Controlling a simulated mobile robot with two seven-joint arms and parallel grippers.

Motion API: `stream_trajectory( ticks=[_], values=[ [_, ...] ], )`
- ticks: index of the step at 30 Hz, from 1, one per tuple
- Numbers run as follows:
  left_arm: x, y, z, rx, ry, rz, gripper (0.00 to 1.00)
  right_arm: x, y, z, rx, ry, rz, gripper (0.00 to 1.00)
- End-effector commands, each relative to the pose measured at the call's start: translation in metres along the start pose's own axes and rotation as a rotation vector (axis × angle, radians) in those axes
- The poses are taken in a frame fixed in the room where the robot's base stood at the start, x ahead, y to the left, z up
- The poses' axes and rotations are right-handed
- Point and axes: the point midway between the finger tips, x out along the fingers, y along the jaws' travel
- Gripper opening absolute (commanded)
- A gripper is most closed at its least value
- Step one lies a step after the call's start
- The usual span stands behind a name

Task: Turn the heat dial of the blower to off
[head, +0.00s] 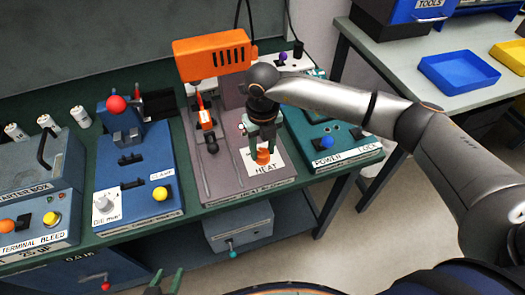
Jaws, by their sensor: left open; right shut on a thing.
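The blower (212,56) is an orange slotted housing above a grey-brown base on the green bench. Its heat dial (263,157) is a small orange knob on a white plate marked HEAT (277,171), near the front of that base. My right gripper (263,147) reaches down from above and is shut on the heat dial. Its fingers hide part of the dial, and I cannot read the dial's setting. My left gripper (164,284) is at the bottom edge of the view, open and empty, well away from the blower.
Left of the blower stands a blue clamp unit (137,172) with a red ball knob, then a starter box (42,180). A teal power-lock panel (340,157) is close on the right. Blue (458,72) and yellow trays lie on the side table (400,58).

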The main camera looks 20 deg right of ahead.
Motion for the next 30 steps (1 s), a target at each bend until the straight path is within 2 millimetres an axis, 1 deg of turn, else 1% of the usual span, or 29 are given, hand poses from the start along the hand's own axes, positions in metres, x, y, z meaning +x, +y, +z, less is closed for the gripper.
stream_trajectory(
  ticks=[3, 9, 24, 25, 30],
  values=[
    [0.0041, -0.0003, 0.0046, 0.0, 0.0, 0.0, 0.5, 0.0, -0.0005, 0.0013, -0.054, -0.004, 0.0, 0.0],
    [0.0064, -0.0005, 0.007, 0.0, 0.0, 0.0, 0.5, -0.0009, -0.0004, 0.0012, -0.111, -0.004, 0.0, 0.0],
    [0.0067, -0.0005, 0.0074, 0.0, 0.0, 0.0, 0.5, -0.0017, -0.0002, 0.001, -0.131, -0.004, 0.0, 0.0],
    [0.0067, -0.0005, 0.0074, 0.0, 0.0, 0.0, 0.5, -0.0017, -0.0002, 0.001, -0.131, -0.004, 0.0, 0.46],
    [0.0067, -0.0005, 0.0074, 0.0, 0.0, 0.0, 0.5, -0.0012, -0.0002, 0.0007, -0.13, -0.003, 0.0, 0.65]
  ],
)
